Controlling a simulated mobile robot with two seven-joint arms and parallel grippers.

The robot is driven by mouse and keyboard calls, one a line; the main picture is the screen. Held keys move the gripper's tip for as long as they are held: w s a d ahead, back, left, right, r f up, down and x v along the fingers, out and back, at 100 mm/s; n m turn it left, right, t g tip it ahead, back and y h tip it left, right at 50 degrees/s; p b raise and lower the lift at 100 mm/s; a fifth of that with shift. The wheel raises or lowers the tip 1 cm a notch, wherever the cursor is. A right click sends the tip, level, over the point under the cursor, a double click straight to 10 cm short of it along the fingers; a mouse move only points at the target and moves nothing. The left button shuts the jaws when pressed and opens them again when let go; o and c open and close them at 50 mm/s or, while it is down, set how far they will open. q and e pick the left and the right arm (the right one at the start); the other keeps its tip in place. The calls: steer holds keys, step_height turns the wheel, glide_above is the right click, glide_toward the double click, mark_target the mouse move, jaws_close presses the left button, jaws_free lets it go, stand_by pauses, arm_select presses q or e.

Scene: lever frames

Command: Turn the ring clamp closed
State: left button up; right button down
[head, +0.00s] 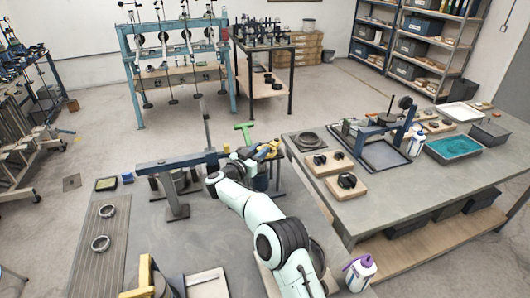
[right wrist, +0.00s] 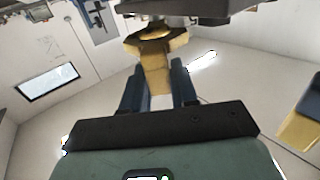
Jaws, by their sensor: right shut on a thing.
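My right arm reaches up from the bottom of the head view to a blue frame (head: 180,161) on the near bench. My right gripper (head: 259,156) is at the right end of this frame, beside a yellow piece (head: 270,148) that looks like the clamp's lever. In the right wrist view, the two dark blue fingers of the right gripper (right wrist: 156,84) stand on either side of the yellow lever (right wrist: 153,60) and are shut on it. The lever widens at its top under a dark part. The ring itself is not clearly visible. My left gripper is not in view.
A green T-shaped handle (head: 245,130) stands just behind the gripper. A grey table (head: 400,185) with trays and wooden blocks stands to the right. A white and purple bottle (head: 360,274) stands at the front.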

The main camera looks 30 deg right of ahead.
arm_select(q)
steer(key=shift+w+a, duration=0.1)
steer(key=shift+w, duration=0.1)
arm_select(e)
steer(key=shift+w+a+m+g, duration=0.15)
steer(key=shift+w+m+g, duration=0.15)
steer(key=shift+w+g, duration=0.1)
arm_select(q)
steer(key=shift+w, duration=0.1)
arm_select(e)
steer(key=shift+g+h, duration=0.3)
steer(key=c, duration=1)
jaws_free()
steer(key=shift+o, duration=0.2)
steer(key=shift+a, duration=0.1)
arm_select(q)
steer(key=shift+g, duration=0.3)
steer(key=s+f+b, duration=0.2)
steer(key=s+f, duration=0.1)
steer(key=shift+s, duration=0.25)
arm_select(e)
steer(key=v, duration=1.3)
steer(key=shift+a, duration=0.1)
